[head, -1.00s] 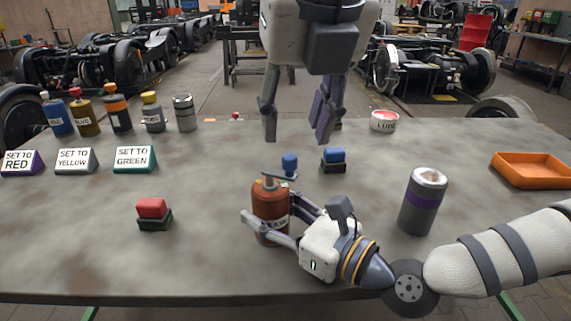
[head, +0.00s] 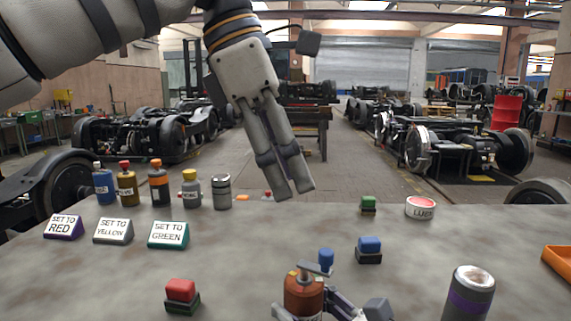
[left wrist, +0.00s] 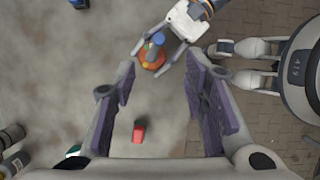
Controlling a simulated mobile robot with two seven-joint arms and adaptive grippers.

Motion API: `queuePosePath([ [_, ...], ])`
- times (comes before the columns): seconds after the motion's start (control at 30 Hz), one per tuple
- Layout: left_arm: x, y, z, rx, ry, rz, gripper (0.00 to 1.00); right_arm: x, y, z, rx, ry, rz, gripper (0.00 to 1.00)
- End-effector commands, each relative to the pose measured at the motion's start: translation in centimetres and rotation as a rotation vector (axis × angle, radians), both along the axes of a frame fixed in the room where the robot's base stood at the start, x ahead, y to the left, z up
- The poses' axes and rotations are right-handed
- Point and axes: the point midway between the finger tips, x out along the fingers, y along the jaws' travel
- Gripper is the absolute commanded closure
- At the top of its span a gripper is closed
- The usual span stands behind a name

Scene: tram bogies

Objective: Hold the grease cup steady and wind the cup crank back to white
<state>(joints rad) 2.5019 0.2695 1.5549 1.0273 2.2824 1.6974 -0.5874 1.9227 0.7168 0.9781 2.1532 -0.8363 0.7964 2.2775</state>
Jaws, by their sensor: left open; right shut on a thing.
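The grease cup (head: 304,292) is a rust-brown canister upright near the table's front, its lower part cut off in the head view. A grey crank bar (head: 304,271) with a blue knob (head: 326,257) lies across its top, the knob to the right rear. My right gripper (head: 300,304) is shut around the cup. The cup also shows in the left wrist view (left wrist: 151,60), between the right gripper's fingers. My left gripper (head: 294,191) is open and empty, above the table and apart from the crank. Any white mark on the cup is too small to make out.
Sign blocks for red (head: 64,227), yellow (head: 113,231) and green (head: 168,235) stand at left, with several bottles behind. A red-topped block (head: 181,294), a blue-topped block (head: 369,248) and a purple-banded cylinder (head: 468,294) flank the cup. A lube tin (head: 419,208) stands behind.

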Motion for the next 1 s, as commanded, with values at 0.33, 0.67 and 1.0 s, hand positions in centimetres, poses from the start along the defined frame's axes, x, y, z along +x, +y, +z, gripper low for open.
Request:
queuePosePath([
  [0.33,0.2,-1.7,-5.1,-0.009,-0.009,-0.051,0.6,-0.1,0.0,-0.3,-0.002,0.006,0.002,0.86],
  [0.67,0.2,-4.1,-10.6,-0.01,-0.011,-0.05,0.6,-0.1,0.0,-0.3,-0.002,0.006,0.002,0.86],
  [1.0,0.2,-4.4,-11.2,-0.011,-0.012,-0.047,0.6,-0.1,0.0,-0.3,-0.002,0.007,0.002,0.86],
])
